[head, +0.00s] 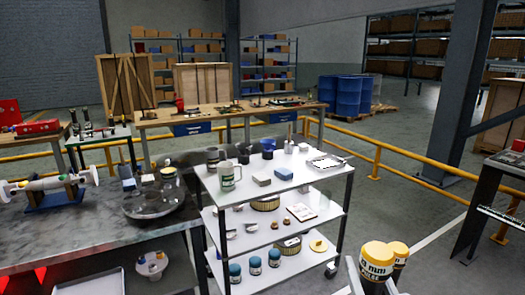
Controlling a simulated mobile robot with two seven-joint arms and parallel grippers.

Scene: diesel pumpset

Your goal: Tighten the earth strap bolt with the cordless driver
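I cannot make out the earth strap bolt or the cordless driver in the head view. A pale shaft-like part (50,183) with wide round ends rests on a dark blue stand (55,200) on the grey bench at left. Several small dark tools (88,128) stand on a green-topped table behind it, too small to identify.
A white three-shelf trolley (300,178) carries mugs, boxes and blue-lidded jars. The grey bench (95,250) fills the lower left. A yellow rail (405,178) and a steel column (452,110) stand beyond. A wooden workbench (215,118) is at the back.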

